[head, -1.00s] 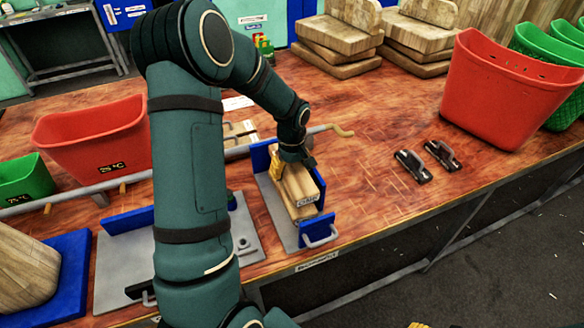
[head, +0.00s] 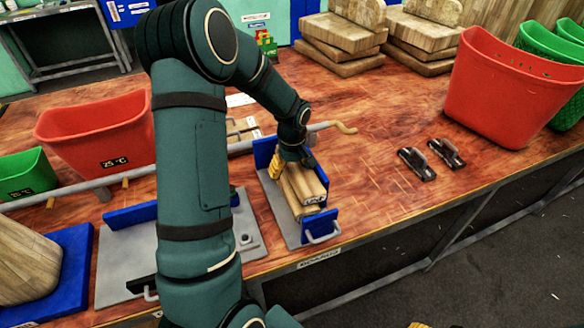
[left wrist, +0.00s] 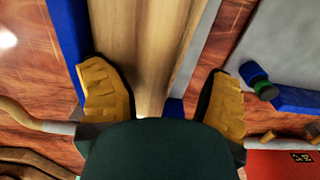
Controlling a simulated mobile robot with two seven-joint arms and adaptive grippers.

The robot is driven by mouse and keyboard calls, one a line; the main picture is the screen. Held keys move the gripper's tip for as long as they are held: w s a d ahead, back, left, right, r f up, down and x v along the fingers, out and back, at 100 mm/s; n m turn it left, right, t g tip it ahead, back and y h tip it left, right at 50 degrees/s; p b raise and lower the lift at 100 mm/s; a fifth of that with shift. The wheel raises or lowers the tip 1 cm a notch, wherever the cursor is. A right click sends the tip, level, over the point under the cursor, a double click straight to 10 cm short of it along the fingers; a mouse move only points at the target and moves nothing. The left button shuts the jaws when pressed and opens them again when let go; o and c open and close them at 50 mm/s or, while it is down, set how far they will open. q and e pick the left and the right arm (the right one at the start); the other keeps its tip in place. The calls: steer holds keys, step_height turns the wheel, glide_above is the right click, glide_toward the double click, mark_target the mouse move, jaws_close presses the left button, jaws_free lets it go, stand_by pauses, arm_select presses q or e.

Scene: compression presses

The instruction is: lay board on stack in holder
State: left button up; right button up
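A light wooden board (head: 304,184) lies lengthwise in the holder (head: 285,222), a grey plate with blue end walls. It appears to rest on the wood below it; the contact is hard to see. The board also shows in the left wrist view (left wrist: 143,45). My left gripper (head: 290,163) is at the far end of the board. In the left wrist view its yellow fingers (left wrist: 163,98) stand wide apart on either side of the board, with a gap at the right finger. Only a small yellow tip, apparently of my right gripper (head: 418,325), shows at the bottom edge.
A second grey holder plate (head: 120,265) is at left. Red bins stand left (head: 100,140) and right (head: 500,90). A long bar with a yellow handle (head: 345,127) runs behind the holder. Two dark clamps (head: 417,163) lie to the right. Wooden boards are stacked at the back.

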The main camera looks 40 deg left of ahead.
arm_select(q)
steer(key=shift+w+d+f, duration=0.15)
steer(key=shift+d+f, duration=0.1)
steer(key=shift+d, duration=0.25)
steer(key=shift+r, duration=0.15)
step_height(320, 180, up, 12)
steer(key=shift+a+r, duration=0.15)
steer(key=shift+a, duration=0.25)
stand_by(0.3)
